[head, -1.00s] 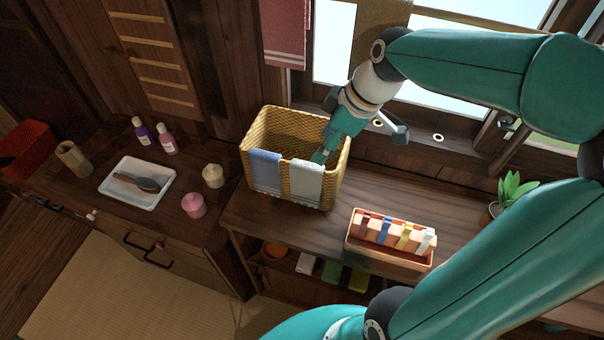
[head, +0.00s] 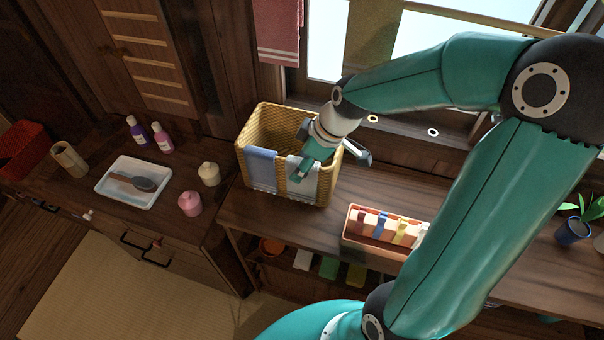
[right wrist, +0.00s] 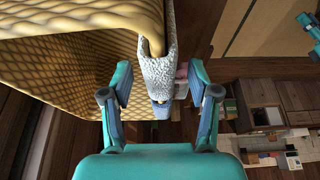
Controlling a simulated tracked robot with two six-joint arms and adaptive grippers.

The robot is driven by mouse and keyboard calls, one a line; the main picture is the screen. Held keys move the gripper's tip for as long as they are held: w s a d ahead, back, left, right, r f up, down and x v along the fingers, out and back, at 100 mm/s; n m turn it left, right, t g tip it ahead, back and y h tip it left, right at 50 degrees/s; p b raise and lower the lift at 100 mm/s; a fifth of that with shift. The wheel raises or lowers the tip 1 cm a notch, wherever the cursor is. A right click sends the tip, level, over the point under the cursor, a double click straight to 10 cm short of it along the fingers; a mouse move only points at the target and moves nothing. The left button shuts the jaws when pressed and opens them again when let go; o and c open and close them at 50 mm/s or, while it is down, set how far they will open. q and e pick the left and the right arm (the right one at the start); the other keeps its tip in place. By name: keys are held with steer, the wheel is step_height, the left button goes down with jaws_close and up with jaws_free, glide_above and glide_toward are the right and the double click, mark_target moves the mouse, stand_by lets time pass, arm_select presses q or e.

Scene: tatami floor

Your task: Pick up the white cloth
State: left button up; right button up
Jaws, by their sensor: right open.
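The white cloth (head: 301,188) hangs over the front rim of a yellow woven basket (head: 324,182), to the right of a blue cloth (head: 261,168). My right gripper (head: 331,168) is at the basket's front right rim and covers the cloth's upper part in the head view. In the right wrist view, the cloth (right wrist: 154,75) drapes over the basket's rim (right wrist: 150,30) between the two spread fingers of my right gripper (right wrist: 159,78). Dark gaps show on both sides of the cloth, so the gripper is open and not closed on it. My left gripper is not seen.
The basket stands on a wooden shelf unit (head: 245,213) beneath the window. An orange tray (head: 372,248) of small items is to its right, and a plant pot (head: 573,231) farther right. At left, a counter holds a white tray (head: 160,198), jars and bottles.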

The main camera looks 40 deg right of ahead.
steer(key=shift+c, duration=0.3)
jaws_close()
